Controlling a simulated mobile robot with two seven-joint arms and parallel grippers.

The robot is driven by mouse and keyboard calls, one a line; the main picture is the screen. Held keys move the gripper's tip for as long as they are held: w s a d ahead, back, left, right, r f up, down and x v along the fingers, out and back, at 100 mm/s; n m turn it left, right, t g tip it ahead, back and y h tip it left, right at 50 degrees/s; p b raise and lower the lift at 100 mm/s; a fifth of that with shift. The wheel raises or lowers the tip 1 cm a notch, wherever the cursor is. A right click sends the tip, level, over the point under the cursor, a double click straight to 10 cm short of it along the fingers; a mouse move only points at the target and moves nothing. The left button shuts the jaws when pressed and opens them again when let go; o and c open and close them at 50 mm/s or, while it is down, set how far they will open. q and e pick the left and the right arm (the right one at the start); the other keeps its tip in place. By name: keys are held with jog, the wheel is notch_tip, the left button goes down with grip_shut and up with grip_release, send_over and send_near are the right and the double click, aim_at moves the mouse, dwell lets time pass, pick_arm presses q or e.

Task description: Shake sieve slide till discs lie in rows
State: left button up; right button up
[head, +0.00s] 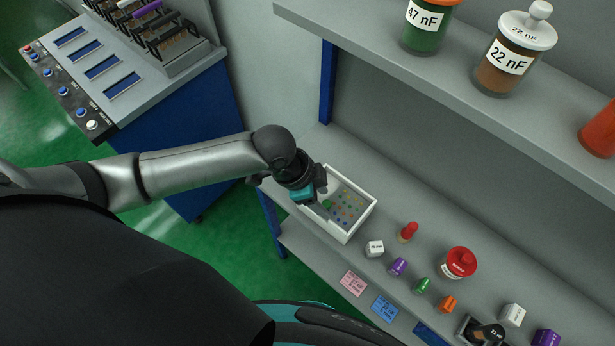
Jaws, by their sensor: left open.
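A white open-topped tray (358,228) stands on the grey shelf in the middle of the view. On its grey floor are small coloured discs (348,207); several look set in rows, and a larger green spot (327,203) lies left of them. I cannot tell a separate sieve slide from the tray. My left gripper (310,194) is open over the tray's left end and hides that end. A teal part shows at the gripper; whether it touches the tray I cannot tell. My right gripper is not in view.
Right of the tray stand a white block (374,249), a red-topped piece (408,232), a red-lidded jar (459,263) and several small coloured pieces. Labelled jars (508,60) stand on the upper shelf. A blue bench (185,130) with a control panel is at upper left.

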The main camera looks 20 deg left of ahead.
pick_arm(q)
jog(key=p+v, duration=0.2)
jog(key=v, duration=1.1)
jog(key=shift+r, duration=0.3)
jog(key=shift+s+a, duration=0.1)
jog(key=shift+c, duration=0.8)
jog(key=shift+r+p, duration=0.1)
jog(key=shift+p, duration=0.3)
jog(key=shift+c, duration=0.7)
jog(key=x, duration=1.5)
jog(key=shift+a, duration=0.15)
grip_shut()
